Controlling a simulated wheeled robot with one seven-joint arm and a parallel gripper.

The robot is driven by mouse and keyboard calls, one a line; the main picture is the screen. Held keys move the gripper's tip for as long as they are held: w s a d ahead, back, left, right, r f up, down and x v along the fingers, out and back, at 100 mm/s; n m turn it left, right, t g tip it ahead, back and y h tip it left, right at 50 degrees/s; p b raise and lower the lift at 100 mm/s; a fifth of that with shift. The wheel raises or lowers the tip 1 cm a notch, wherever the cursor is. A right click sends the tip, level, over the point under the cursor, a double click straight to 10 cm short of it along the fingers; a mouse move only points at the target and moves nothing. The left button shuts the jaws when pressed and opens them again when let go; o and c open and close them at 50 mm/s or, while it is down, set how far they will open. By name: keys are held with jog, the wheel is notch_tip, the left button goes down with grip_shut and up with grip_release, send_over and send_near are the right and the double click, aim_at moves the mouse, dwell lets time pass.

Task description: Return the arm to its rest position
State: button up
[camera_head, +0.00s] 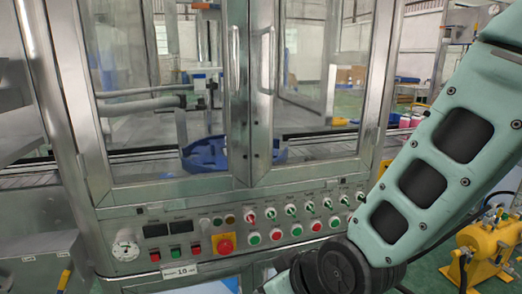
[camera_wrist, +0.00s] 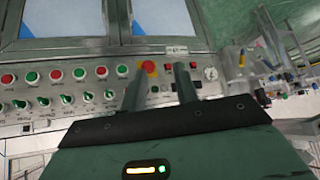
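My arm (camera_head: 430,180) crosses the right side of the head view, in front of the machine. My gripper (camera_wrist: 161,69) shows only in the wrist view; in the head view it is out of sight. Its two dark fingers stand apart, with nothing between them. It faces the control panel (camera_wrist: 60,90) of the crimping machine, which looks upside down in the wrist view. The red emergency button on its yellow plate (camera_head: 224,243) shows close to the left fingertip in the wrist view (camera_wrist: 149,67). I cannot tell whether the finger touches anything.
The machine's glass doors (camera_head: 200,90) are shut above the panel, with two upright handles (camera_head: 267,60). Rows of red and green buttons and switches (camera_head: 300,210) line the panel. A pressure gauge (camera_head: 125,245) is at its left. Yellow equipment (camera_head: 485,245) stands at the lower right.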

jog(key=s+d+r+g+h+p, duration=0.3)
jog(key=s+d+r, duration=0.5)
jog(key=s+d, duration=0.4)
jog(key=s+g+h, duration=0.1)
jog(key=g, duration=0.1)
jog(key=shift+s+r+g+h, duration=0.15)
jog(key=shift+s+g+h, duration=0.15)
jog(key=shift+g+h, duration=0.1)
